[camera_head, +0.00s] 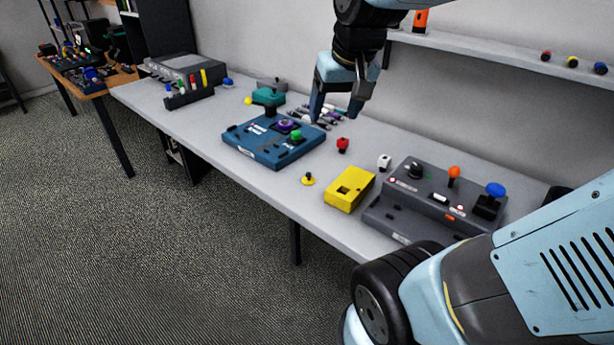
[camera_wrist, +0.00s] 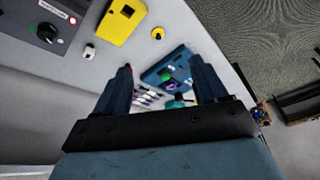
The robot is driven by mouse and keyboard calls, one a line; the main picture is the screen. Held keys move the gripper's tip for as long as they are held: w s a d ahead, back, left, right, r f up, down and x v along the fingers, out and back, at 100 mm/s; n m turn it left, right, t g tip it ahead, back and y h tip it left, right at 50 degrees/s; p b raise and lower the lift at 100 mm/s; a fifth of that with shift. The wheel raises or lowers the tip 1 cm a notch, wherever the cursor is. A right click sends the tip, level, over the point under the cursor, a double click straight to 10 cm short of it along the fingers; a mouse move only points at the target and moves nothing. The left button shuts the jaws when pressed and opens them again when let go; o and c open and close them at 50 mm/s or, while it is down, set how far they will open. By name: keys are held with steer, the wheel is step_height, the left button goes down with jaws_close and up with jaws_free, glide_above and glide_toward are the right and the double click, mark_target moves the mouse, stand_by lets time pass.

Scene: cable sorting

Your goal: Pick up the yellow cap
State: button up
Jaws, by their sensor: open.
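A small round yellow cap (camera_head: 308,181) with a black stem on top sits on the grey table near its front edge, between the blue control box and the yellow block. It also shows in the wrist view (camera_wrist: 158,34), apart from the fingers and beyond their tips. My gripper (camera_head: 335,113) is open and empty above the back of the table, behind and to the right of the cap. In the wrist view, both fingers of my gripper (camera_wrist: 165,72) are spread wide with nothing between them.
A yellow block (camera_head: 349,189) with a square hole stands right of the cap. A blue control box (camera_head: 272,146) is to its left, a grey control box (camera_head: 430,204) further right. Red (camera_head: 343,145) and white (camera_head: 384,162) pieces stand behind. A wall shelf (camera_head: 500,60) runs at the back.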

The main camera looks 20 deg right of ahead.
steer(key=w+f+m+g, duration=0.1)
steer(key=w+f+g, duration=0.1)
steer(key=w+f, duration=0.5)
steer(key=m+g, duration=0.1)
steer(key=g, duration=0.1)
glide_toward(309, 173)
step_height(309, 173, down, 4)
steer(key=shift+f, duration=0.15)
steer(key=shift+s+a+f, duration=0.1)
steer(key=shift+a+f, duration=0.05)
steer(key=shift+f, duration=1.2)
steer(key=shift+a+f, duration=0.1)
steer(key=shift+f, duration=1.3)
steer(key=shift+c, duration=0.5)
steer(key=c, duration=1)
steer(key=shift+r, duration=0.1)
